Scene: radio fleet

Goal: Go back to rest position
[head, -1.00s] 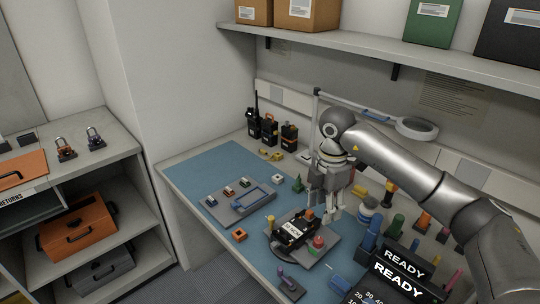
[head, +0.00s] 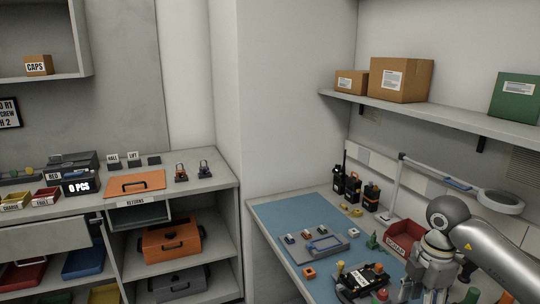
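My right arm comes in from the right edge, and its gripper (head: 424,288) points down over the bench near the bottom of the head view. Its fingers look apart with nothing seen between them, though the tips are small and close to the picture's lower edge. My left gripper is not in view.
The blue mat (head: 283,213) holds a grey tray (head: 325,258) of small parts. Several upright radios (head: 353,188) stand behind. A lamp (head: 500,201) and shelf (head: 450,113) overhang the bench. A side cabinet (head: 215,180) with an orange case (head: 172,243) stands left.

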